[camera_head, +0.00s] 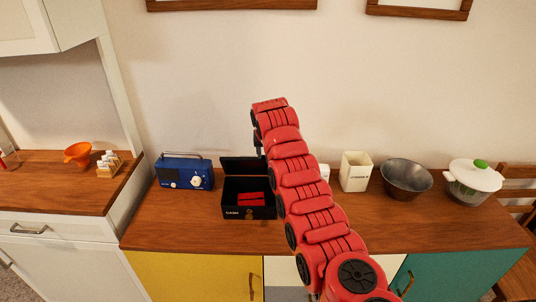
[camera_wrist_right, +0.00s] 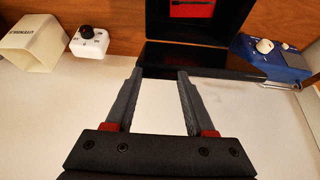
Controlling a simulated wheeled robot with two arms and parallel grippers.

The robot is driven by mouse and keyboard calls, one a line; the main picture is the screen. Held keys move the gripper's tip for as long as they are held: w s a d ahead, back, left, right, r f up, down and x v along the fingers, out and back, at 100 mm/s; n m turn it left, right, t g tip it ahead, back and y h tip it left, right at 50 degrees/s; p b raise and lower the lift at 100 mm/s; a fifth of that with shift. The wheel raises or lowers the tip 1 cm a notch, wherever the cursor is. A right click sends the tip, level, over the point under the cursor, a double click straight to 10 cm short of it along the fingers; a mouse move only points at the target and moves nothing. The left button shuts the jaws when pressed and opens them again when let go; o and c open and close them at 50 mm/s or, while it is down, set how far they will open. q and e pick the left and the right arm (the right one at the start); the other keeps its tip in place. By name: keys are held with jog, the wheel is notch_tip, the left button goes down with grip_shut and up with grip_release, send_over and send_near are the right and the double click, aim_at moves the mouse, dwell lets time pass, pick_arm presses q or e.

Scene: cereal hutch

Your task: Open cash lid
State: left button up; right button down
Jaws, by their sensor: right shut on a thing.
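The black cash box (camera_head: 249,212) stands on the wooden counter. Its lid (camera_head: 238,166) is raised, leaning back toward the wall, and red contents (camera_head: 251,199) show inside. The lid (camera_wrist_right: 205,58) and the box's inside with a red piece (camera_wrist_right: 190,10) also show in the right wrist view, upside down. My right gripper (camera_head: 258,146) is at the lid's upper right edge, partly hidden by my arm. In the right wrist view, its fingers (camera_wrist_right: 160,72) stand apart with their tips at the lid's edge, shut on it. My left gripper is out of view.
A blue radio (camera_head: 185,173) stands left of the box. A white timer-like object (camera_wrist_right: 90,42) is near the canister. The wall is close behind.

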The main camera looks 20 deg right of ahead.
jog(key=shift+w+f, duration=0.15)
jog(key=shift+w, duration=0.1)
jog(key=shift+s, duration=0.2)
jog(key=shift+w, duration=0.1)
jog(key=shift+c, duration=1.2)
grip_release()
jog(key=shift+r, duration=0.25)
jog(key=b+v, duration=0.5)
jog(key=v, duration=1.2)
jog(key=shift+s, duration=0.2)
